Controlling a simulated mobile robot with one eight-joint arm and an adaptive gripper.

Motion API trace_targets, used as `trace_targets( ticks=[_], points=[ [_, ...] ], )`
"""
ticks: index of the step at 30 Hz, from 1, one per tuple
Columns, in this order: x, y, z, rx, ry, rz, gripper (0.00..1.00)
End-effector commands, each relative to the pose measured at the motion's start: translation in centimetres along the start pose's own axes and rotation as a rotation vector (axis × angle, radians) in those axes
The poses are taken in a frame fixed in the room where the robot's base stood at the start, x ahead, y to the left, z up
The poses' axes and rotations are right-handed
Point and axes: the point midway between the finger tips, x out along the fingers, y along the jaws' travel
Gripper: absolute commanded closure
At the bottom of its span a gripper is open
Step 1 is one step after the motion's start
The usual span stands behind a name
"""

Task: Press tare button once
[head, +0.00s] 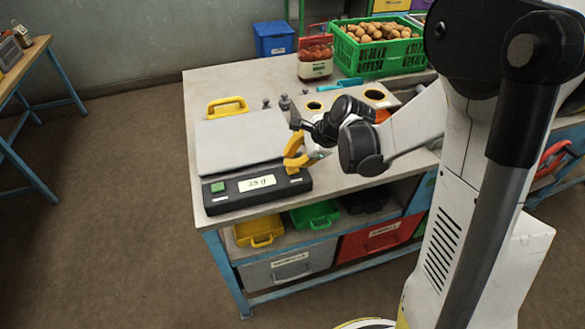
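The bench scale has a broad grey weighing plate (240,140) and a dark front panel (225,202). A green button (218,187) sits at the panel's left end, with a small label below it. The lit display (257,183) shows small digits ending in "g", hard to read surely. My gripper (303,155) is above the scale's right edge, well to the right of the green button. Orange-yellow curved parts show at its end, over the panel's right end. Whether its fingers are open or shut is unclear. Nothing visible lies on the plate.
A yellow handled object (227,107) stands behind the plate, with small dark weights (284,102) to its right. The space above the plate and left panel is clear.

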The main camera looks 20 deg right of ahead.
Motion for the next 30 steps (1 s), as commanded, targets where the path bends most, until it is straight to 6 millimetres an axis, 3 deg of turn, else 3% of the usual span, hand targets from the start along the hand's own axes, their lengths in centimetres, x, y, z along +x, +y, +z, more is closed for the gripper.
trace_targets(
  ticks=[30],
  points=[
    [1.01,0.54,-0.54,0.0,0.0,0.0,1.0]
  ],
)
